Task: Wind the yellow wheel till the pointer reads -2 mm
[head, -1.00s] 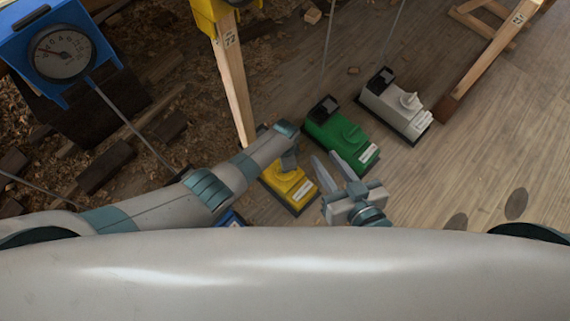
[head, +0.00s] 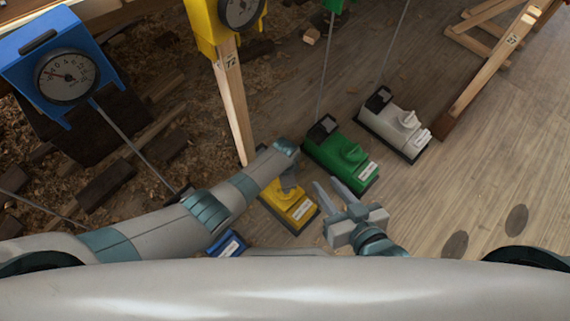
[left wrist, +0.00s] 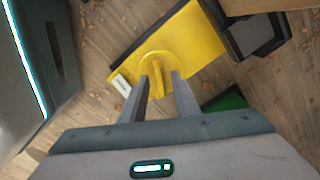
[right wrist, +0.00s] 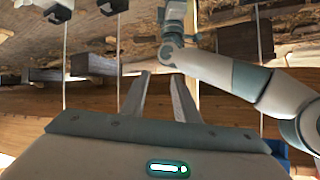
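The yellow wheel base (head: 290,207) stands on the floor in the middle of the head view, partly hidden by my left arm. The left wrist view shows its round yellow wheel (left wrist: 160,65) with a raised bar. My left gripper (left wrist: 158,76) is open, with its fingertips on either side of that bar; contact cannot be told. The yellow gauge (head: 205,30) sits on a wooden post at the top; its dial (head: 240,10) is cut off and its pointer reading cannot be made out. My right gripper (head: 328,184) is open and empty, right of the yellow base.
A green wheel base (head: 335,148) and a white one (head: 385,115) stand behind and to the right. A blue base (head: 227,245) is partly hidden by my left arm. A blue gauge (head: 35,50) hangs at upper left. Thin rods run between gauges and bases. Open floor lies right.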

